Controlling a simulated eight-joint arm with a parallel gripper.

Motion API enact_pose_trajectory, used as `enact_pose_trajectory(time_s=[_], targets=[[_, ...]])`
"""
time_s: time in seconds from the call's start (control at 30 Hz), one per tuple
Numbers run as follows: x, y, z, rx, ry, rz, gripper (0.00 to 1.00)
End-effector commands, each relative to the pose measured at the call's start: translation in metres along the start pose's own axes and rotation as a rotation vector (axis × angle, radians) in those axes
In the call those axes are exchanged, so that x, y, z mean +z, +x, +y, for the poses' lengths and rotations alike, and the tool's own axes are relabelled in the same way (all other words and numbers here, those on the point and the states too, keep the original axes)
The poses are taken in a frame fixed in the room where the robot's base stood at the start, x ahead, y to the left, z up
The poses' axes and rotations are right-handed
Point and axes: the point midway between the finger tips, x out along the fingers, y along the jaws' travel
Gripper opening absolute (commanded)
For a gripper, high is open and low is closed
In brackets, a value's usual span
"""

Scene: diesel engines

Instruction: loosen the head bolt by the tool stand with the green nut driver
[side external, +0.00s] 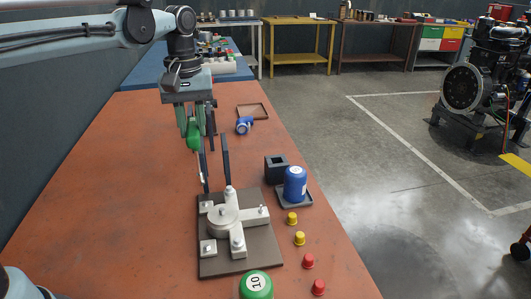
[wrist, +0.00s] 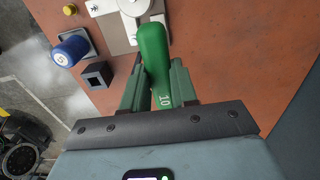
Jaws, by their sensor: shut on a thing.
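My gripper (side external: 195,130) is shut on the green nut driver (side external: 193,138), which hangs over the left back of a dark plate. In the wrist view its green handle (wrist: 154,55), marked 10, sits between my fingers (wrist: 158,90). Its shaft points down; whether the tip touches anything I cannot tell. The fixture on the plate has a round hub (side external: 223,217) and light grey arms with several bolts, among them one at front (side external: 237,238) and one at front left (side external: 208,248). The square black tool stand (side external: 276,170) is right of the plate. Which bolt lies under the driver is unclear.
A blue driver (side external: 295,182) stands right of the plate, in front of the black stand. Two dark posts (side external: 226,160) rise near the plate's back. Yellow (side external: 291,218) and red (side external: 308,261) caps line the right edge. A green 10-marked top (side external: 256,284) is at front. The table's left is clear.

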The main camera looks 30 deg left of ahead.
Motion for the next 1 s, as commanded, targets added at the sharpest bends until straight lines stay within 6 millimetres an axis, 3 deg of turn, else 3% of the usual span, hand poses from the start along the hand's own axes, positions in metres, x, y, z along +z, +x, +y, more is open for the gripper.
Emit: enact_pose_trajectory(time_s=[0.53,1.0], targets=[[0.0,0.04,0.0,0.0,-0.001,0.0,0.0],[0.0,0.042,0.0,0.0,-0.001,0.0,0.0]])
